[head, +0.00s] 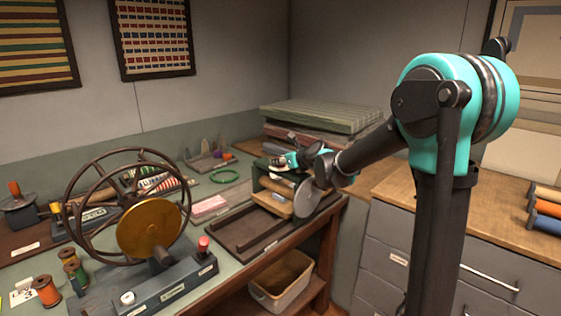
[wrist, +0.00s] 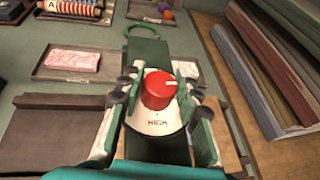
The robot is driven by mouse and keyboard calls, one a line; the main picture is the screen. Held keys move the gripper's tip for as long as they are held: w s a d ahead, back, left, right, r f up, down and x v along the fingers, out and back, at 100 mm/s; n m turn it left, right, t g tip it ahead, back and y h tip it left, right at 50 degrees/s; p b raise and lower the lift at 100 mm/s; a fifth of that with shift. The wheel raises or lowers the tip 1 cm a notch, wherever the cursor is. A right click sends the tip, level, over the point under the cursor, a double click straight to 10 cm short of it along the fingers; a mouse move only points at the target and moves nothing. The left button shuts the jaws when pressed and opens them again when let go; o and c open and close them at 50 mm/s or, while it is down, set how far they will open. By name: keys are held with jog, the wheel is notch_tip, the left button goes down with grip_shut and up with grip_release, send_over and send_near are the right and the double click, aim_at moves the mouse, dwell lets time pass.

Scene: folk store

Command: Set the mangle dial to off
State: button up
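The mangle (head: 272,199) is a green frame with wooden rollers on the bench in the head view. Its dial is a red knob (wrist: 157,90) on a white plate (wrist: 157,122) in the wrist view. The plate's lettering seems to read HIGH at the near side. A white mark on the knob points right. My gripper (wrist: 161,88) is open, with one finger on each side of the knob and gaps visible between. In the head view my gripper (head: 298,158) is over the mangle and hides the dial.
A large spoked wheel (head: 78,181) with a brass disc stands left on the bench. Stacked cloth boards (head: 325,116) lie behind the mangle, close to my arm. A pink cloth (wrist: 72,61) lies in a tray left of the dial. A green ring (head: 225,176) lies behind.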

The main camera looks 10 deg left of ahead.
jog(key=c, duration=0.6)
jog(key=shift+n, duration=0.3)
jog(key=shift+w+d+n+g+y, duration=0.1)
jog(key=shift+n+g+y, duration=0.5)
jog(key=shift+g+y, duration=0.1)
jog(key=n+g+y, duration=0.2)
jog(key=n+g, duration=0.1)
jog(key=n+g+y, duration=0.1)
jog(key=n+g, duration=0.5)
jog(key=g, duration=0.1)
jog(key=n+g+h, duration=0.1)
jog(key=n+g, duration=0.1)
jog(key=g, duration=0.1)
jog(key=n+g, duration=0.3)
jog(key=shift+h, duration=0.4)
jog(key=shift+n, duration=0.4)
